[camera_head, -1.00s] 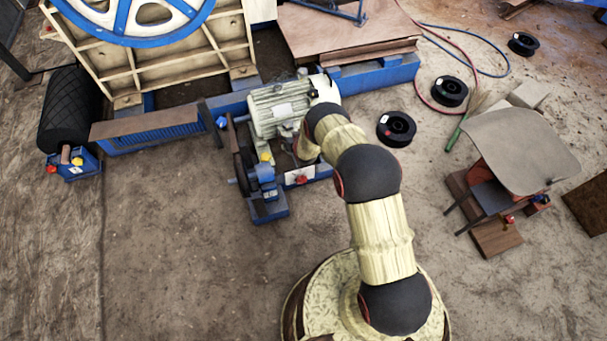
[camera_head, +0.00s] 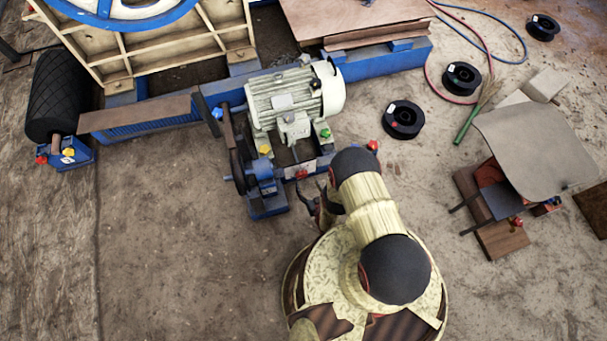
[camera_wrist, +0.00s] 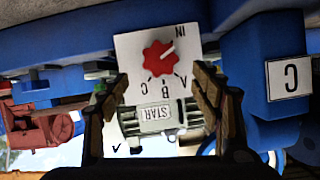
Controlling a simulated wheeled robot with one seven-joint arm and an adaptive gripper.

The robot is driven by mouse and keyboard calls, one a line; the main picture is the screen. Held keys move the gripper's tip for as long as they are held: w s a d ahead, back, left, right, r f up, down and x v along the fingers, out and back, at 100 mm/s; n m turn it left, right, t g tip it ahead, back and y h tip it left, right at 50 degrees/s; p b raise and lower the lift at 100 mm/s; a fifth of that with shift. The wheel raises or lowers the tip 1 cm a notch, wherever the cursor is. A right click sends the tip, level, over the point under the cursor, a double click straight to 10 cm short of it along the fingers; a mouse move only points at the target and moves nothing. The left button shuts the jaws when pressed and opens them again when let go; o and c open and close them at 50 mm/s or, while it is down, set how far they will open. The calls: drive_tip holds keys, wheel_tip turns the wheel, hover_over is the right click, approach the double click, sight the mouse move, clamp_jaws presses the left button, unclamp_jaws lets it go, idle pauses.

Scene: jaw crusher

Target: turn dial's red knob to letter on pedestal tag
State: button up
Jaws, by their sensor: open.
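The red knob (camera_wrist: 159,57) sits on a white dial plate (camera_wrist: 127,48) in the wrist view, which looks upside down. The plate bears the letters A, B, C and IN; the knob's pale mark points towards IN. A white tag (camera_wrist: 289,77) on a blue pedestal (camera_wrist: 262,45) shows what looks like a C. My gripper (camera_wrist: 161,85) is open, its fingers either side of the view of the knob, with nothing between them; I see no contact. In the head view, my gripper (camera_head: 318,201) is just in front of the red knob (camera_head: 301,173).
A grey motor (camera_head: 290,100) and a blue frame (camera_head: 380,72) stand behind the knob. Black spools (camera_head: 403,119) and a covered stool (camera_head: 535,145) stand to the right. The floor at left is clear.

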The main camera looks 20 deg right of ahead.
sight(304, 176)
drive_tip(key=b+x, duration=0.2)
drive_tip(key=x, duration=0.5)
drive_tip(key=shift+w+b, duration=0.2)
drive_tip(key=shift+b, duration=0.2)
drive_tip(key=shift+c, duration=0.3)
drive_tip(key=c, duration=1.1)
drive_tip(key=shift+d, duration=0.1)
drive_tip(key=m+y, duration=0.1)
drive_tip(key=m, duration=0.2)
drive_tip(key=shift+s+d+f+y, duration=0.1)
drive_tip(key=shift+d+f+y, duration=0.05)
drive_tip(key=shift+d+y, duration=0.2)
drive_tip(key=shift+d+f+m+t+y, duration=0.15)
drive_tip(key=shift+m+t+y, duration=0.35)
drive_tip(key=shift+m+y, duration=1)
drive_tip(key=shift+m+h, duration=0.25)
drive_tip(key=shift+m, duration=0.15)
drive_tip(key=o, duration=1.1)
drive_tip(key=shift+c, duration=0.2)
drive_tip(key=shift+o, duration=0.5)
